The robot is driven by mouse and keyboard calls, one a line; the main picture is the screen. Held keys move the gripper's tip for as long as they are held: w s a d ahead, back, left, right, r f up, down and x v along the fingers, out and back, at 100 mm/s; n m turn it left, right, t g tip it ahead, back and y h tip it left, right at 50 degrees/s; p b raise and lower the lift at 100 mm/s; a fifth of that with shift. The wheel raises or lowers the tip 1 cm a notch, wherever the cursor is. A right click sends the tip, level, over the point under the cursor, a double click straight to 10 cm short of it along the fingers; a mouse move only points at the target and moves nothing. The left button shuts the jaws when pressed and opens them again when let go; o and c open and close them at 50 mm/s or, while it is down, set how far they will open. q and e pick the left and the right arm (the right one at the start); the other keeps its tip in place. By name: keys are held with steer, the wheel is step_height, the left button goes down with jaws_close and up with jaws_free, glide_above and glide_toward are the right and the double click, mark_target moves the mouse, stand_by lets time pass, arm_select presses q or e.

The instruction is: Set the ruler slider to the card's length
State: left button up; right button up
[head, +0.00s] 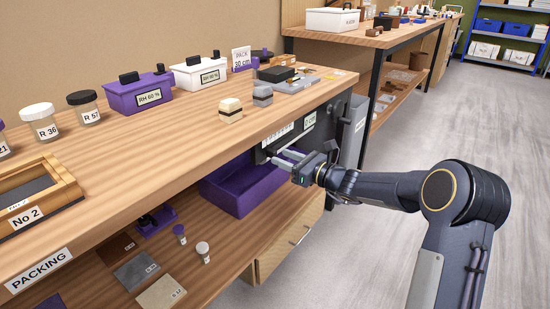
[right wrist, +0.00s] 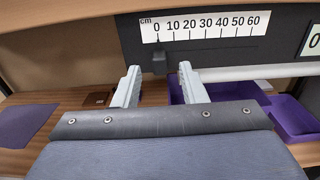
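The ruler (right wrist: 205,27) is a white strip marked in cm from 0 to 60 on a dark panel under the bench edge; it also shows in the head view (head: 280,137). Its slider (right wrist: 159,62) is a small dark block below the 0 mark. The card (head: 241,57) stands on the bench top and reads PACK with a length in cm, probably 30. My right gripper (right wrist: 158,72) is open and empty, its fingers pointing at the panel with the slider between the tips in the picture; contact cannot be told. My left gripper is not in view.
A pale rail (right wrist: 255,72) runs right of the slider. A small plate (head: 309,121) reading 0 cm is beside the ruler. A purple bin (head: 240,190) sits on the shelf below my right gripper. Boxes and jars stand on the bench top (head: 190,135). The floor at right is clear.

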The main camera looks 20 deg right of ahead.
mark_target(276, 155)
steer(key=shift+x, duration=1.65)
steer(key=shift+c, duration=0.2)
jaws_close()
